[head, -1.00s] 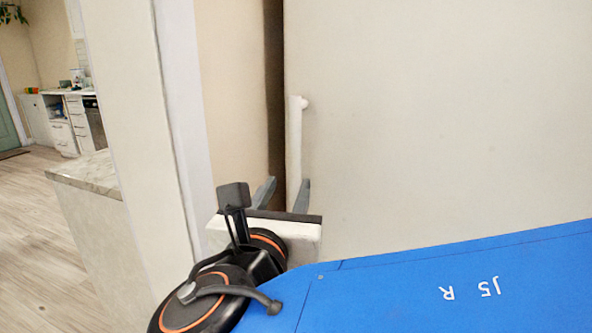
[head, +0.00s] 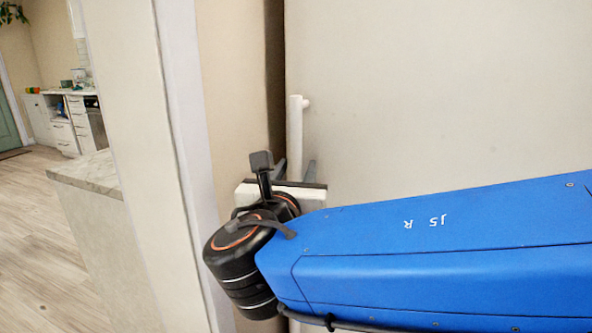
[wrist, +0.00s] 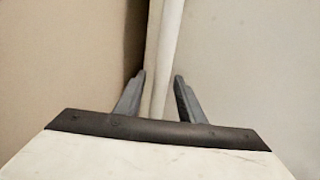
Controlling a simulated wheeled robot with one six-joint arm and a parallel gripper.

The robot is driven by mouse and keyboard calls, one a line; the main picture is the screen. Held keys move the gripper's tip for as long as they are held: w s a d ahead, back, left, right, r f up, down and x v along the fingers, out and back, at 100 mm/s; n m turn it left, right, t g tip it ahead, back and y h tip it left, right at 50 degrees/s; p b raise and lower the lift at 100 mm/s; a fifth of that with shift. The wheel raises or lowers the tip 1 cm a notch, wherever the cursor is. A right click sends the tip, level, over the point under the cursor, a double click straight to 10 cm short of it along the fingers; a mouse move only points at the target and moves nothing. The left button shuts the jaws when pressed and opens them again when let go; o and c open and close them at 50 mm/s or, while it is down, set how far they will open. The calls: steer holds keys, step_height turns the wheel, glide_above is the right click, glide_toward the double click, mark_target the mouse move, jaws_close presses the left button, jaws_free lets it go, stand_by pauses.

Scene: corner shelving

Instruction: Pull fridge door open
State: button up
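The fridge door (head: 430,100) is a large pale panel filling the right of the head view; it also shows in the wrist view (wrist: 255,70). Its white vertical bar handle (head: 295,130) stands near the door's left edge. In the wrist view the handle (wrist: 168,50) runs down between my two grey fingers. My gripper (head: 294,168) is open around the handle's lower part, with a visible gap on the right finger's side in the wrist view (wrist: 160,82). Contact with the left finger is unclear.
A beige wall panel (head: 235,90) stands close to the left of the door, with a dark narrow gap (head: 275,75) between. Further left are a pale wall post (head: 130,130) and a marble counter (head: 88,176). Open wooden floor (head: 40,240) lies at the far left.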

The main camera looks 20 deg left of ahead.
jaws_close()
